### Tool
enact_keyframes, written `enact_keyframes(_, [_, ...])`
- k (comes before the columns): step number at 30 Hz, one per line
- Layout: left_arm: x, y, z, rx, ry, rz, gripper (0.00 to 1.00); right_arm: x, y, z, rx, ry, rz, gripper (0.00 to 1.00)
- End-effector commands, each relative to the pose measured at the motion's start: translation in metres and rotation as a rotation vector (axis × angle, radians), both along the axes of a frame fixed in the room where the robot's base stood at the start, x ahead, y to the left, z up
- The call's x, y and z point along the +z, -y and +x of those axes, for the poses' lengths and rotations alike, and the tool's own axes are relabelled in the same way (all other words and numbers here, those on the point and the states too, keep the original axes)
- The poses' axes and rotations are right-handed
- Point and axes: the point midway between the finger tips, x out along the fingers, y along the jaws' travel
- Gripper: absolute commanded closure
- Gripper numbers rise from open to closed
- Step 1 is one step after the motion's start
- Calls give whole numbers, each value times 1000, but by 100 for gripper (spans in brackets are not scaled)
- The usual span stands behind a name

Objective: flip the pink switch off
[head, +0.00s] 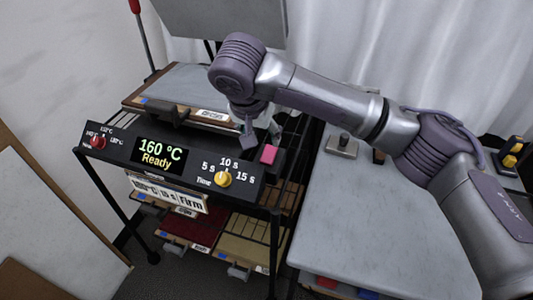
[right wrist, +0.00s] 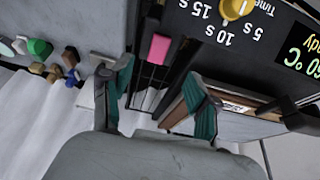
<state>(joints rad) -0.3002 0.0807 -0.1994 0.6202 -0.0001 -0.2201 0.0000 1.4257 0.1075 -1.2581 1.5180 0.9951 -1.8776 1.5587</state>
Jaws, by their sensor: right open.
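The pink switch (head: 268,154) sits on a dark block at the right end of the black control panel (head: 118,147). The panel's display reads 160 °C Ready. In the right wrist view the pink switch (right wrist: 159,47) shows beyond and between my fingers. My right gripper (right wrist: 160,88) is open and empty, with teal pads on its two fingers. In the head view my right gripper (head: 258,135) hangs just behind the switch, apart from it as far as I can tell. Whether the switch is on or off is not clear. My left gripper is not in view.
The panel carries a red knob (head: 97,142) and a yellow knob (head: 223,179). A board-topped press (head: 185,85) stands behind it. Coloured trays (head: 248,240) lie on the shelf below. A grey table (head: 375,215) is at the right, mostly clear, with a small metal block (head: 342,147).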

Motion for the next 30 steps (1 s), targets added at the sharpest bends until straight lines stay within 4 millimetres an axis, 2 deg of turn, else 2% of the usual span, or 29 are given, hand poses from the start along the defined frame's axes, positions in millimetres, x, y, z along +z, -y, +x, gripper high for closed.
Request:
enact_keyframes(9, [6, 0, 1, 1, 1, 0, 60, -63, 9, 25, -2, -1, -1, 40])
enact_keyframes(15, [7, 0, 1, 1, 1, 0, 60, -91, 12, 36, 1, 0, 1, 40])
enact_keyframes(21, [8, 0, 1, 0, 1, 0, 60, -103, 13, 41, 2, 1, 1, 40])
enact_keyframes(29, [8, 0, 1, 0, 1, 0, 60, -104, 13, 41, 2, 2, 2, 40])
enact_keyframes(30, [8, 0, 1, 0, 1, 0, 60, -104, 13, 41, 2, 2, 2, 45])
